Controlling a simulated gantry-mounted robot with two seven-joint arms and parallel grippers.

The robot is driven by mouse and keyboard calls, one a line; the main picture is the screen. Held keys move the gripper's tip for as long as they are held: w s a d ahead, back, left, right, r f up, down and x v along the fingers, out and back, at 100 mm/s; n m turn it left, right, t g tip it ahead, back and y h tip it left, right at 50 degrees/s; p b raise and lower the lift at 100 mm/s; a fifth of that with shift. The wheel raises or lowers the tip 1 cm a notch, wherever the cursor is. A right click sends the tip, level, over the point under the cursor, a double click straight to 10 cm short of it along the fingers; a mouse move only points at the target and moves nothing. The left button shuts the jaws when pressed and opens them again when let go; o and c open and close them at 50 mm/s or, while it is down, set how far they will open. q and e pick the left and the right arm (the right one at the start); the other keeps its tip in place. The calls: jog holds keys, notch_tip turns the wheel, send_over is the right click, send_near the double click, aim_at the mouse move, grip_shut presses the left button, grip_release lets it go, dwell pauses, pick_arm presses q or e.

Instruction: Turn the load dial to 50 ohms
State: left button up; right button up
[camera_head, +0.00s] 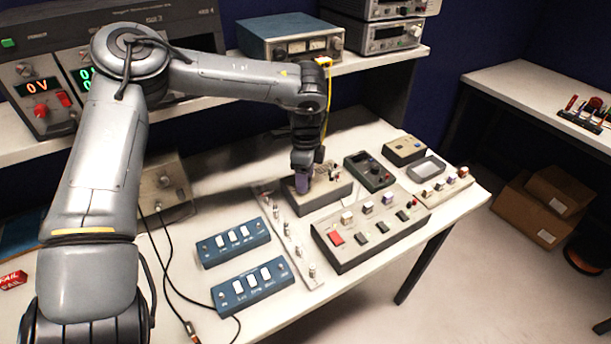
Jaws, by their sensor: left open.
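My left gripper (303,178) points straight down over the left part of a grey box (336,196) on the white bench. A purple part shows at its lower end, and I cannot tell whether it is fingertip or knob. The jaws are open, but the gap between them is too small to see. The load dial and its markings cannot be made out; the gripper may be hiding it. Small posts stand on the box to the right of the gripper. My right gripper is not in view.
A dark green box (370,171) with knobs stands right of the grey box. A panel with coloured buttons (368,231) is in front, and a strip with small knobs (287,235) is to the left. Two blue switch boxes (233,242) lie nearer the front left.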

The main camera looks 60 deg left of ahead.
pick_arm(q)
notch_tip(320, 180, up, 10)
jog(key=p, duration=0.2)
jog(key=shift+r, duration=0.25)
dwell(0.3)
